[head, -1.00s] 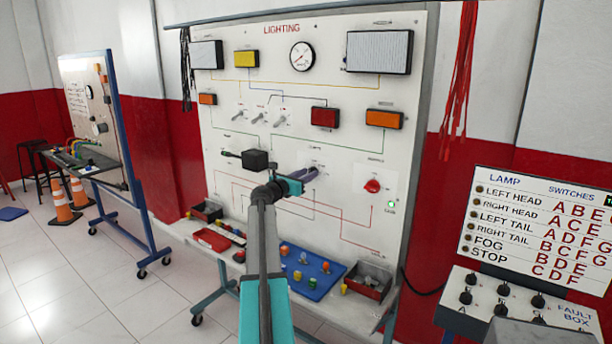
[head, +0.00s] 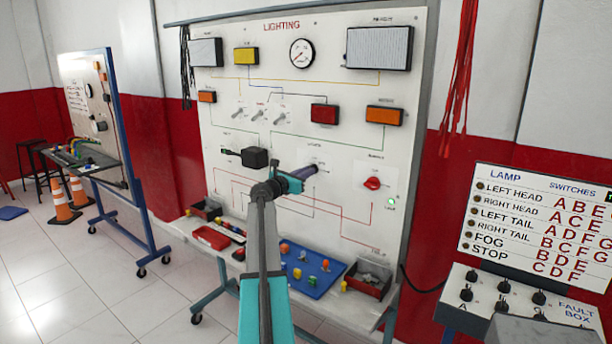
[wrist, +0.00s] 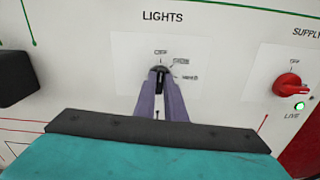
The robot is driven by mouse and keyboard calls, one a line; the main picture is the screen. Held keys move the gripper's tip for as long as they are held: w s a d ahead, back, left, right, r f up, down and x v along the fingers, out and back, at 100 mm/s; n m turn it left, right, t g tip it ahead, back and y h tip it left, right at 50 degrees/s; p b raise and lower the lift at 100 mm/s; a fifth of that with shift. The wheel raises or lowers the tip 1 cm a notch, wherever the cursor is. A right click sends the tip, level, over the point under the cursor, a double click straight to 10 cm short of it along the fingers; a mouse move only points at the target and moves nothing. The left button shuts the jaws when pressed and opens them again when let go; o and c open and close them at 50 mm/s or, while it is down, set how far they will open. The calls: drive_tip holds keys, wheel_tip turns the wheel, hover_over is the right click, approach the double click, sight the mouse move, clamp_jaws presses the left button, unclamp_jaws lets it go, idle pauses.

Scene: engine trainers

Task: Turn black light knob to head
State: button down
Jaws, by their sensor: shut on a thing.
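The black light knob (wrist: 160,82) sits on a white plate under the word LIGHTS in the wrist view. Small labels run from OFF above it round to its right, the lowest seeming to read HEAD. The knob's visible part stands roughly upright, toward OFF; its exact pointer setting is hard to tell. My gripper (wrist: 161,76) has its two purple-grey fingers shut on the knob, one on each side. In the head view my gripper (head: 313,169) reaches the lighting board, and its fingers hide the knob.
A red supply knob (head: 372,183) and a lit green LIVE lamp (head: 391,203) are to the right. A black box (head: 255,157) juts out on the left. Below, a ledge holds a blue tray (head: 302,287) and a red bin (head: 370,279).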

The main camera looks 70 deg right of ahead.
drive_tip(key=shift+s+f+m+b, duration=0.1)
drive_tip(key=shift+m+b, duration=4.1)
drive_tip(key=shift+b, duration=0.15)
drive_tip(key=shift+s+f+m+b, duration=0.1)
drive_tip(key=shift+m+b, duration=4.1)
drive_tip(key=shift+b, duration=0.1)
drive_tip(key=c, duration=1.8)
unclamp_jaws()
drive_tip(key=shift+a, duration=0.1)
